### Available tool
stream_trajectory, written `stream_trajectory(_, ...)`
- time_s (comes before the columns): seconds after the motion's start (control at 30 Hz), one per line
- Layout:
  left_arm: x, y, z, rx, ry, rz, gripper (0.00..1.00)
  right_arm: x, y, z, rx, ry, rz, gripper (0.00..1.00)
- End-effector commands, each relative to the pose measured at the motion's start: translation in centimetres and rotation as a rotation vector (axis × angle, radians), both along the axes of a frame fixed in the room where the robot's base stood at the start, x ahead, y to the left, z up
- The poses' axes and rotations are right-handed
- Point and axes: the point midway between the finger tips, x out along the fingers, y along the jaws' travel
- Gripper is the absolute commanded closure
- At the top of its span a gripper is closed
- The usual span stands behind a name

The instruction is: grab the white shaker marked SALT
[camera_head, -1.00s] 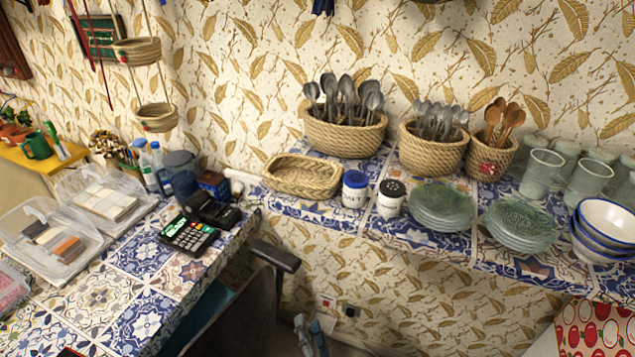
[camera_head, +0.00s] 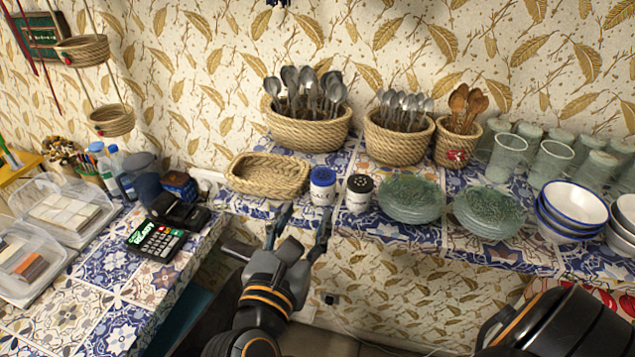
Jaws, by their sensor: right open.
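The white shaker with a blue lid (camera_head: 322,190) stands upright near the front edge of the tiled shelf. Its label is too small to read clearly now. A second white shaker with a black lid (camera_head: 359,197) stands just right of it. My right gripper (camera_head: 306,211) reaches up from the bottom of the view. Its two fingers are spread, with nothing between them. The fingertips appear just below and in front of the blue-lidded shaker, at the shelf's front edge. I cannot tell whether they touch the shelf. My left gripper is not in view.
A shallow wicker basket (camera_head: 267,175) lies left of the shakers. Green plate stacks (camera_head: 411,198) stand right of them. Baskets of spoons (camera_head: 308,131) stand behind. Glasses and bowls (camera_head: 572,207) fill the right. A card terminal (camera_head: 157,241) sits on the left counter.

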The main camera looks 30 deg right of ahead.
Motion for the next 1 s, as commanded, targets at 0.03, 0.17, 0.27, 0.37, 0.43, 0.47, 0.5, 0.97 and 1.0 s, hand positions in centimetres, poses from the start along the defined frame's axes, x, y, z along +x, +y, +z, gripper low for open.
stream_trajectory(0.03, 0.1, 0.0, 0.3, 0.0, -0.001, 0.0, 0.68, 0.6, -0.8, 0.2, -0.004, -0.003, -0.003, 0.51)
stream_trajectory(0.17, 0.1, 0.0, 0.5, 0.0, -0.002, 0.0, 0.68, 1.8, -2.2, 0.0, -0.005, 0.0, -0.002, 0.51)
stream_trajectory(0.27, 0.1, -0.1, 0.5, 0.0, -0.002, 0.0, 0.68, 2.3, -2.8, -0.1, -0.003, 0.0, -0.001, 0.51)
stream_trajectory(0.37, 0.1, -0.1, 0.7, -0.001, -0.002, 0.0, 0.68, 2.7, -3.3, 0.0, -0.004, -0.001, -0.002, 0.51)
stream_trajectory(0.43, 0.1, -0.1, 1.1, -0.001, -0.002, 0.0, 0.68, 3.3, -4.0, 0.2, -0.007, -0.002, -0.002, 0.51)
stream_trajectory(0.47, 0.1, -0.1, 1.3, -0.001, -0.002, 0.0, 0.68, 3.5, -4.4, 0.2, -0.009, -0.001, -0.004, 0.51)
stream_trajectory(0.5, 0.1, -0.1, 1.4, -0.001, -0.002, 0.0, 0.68, 3.9, -4.9, 0.2, -0.009, -0.001, -0.004, 0.51)
stream_trajectory(0.97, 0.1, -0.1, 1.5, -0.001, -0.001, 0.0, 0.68, 5.7, -6.9, -0.2, -0.002, 0.001, -0.001, 0.51)
stream_trajectory(1.0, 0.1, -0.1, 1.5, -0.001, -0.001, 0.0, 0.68, 5.7, -6.9, -0.2, -0.002, 0.001, -0.001, 0.58)
